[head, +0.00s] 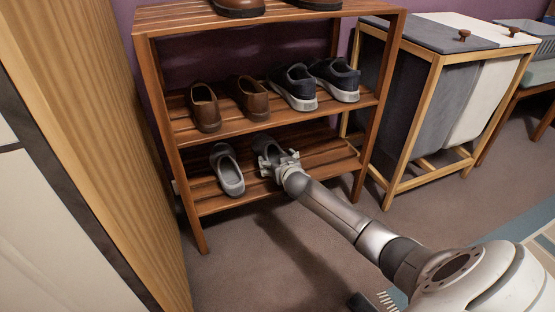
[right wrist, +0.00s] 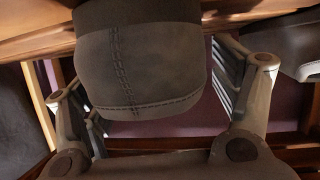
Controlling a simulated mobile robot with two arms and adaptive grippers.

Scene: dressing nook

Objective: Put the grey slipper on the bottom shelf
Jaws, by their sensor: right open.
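A grey slipper (head: 268,148) sits on the bottom shelf (head: 325,155) of the wooden shoe rack, its near end partly hidden by my right gripper. Its mate, another grey slipper (head: 228,170), lies on the same shelf to the left. My right gripper (head: 281,162) is open at the near end of the right-hand slipper. In the right wrist view the stitched grey end of this slipper (right wrist: 145,70) shows between the two spread fingers, with gaps visible beside it. My left gripper is not in view.
Brown shoes (head: 204,106) and dark sneakers (head: 293,87) stand on the middle shelf, close above. More shoes (head: 238,7) are on top. A laundry hamper (head: 430,100) stands to the right, a wooden panel (head: 100,130) to the left. The floor in front is clear.

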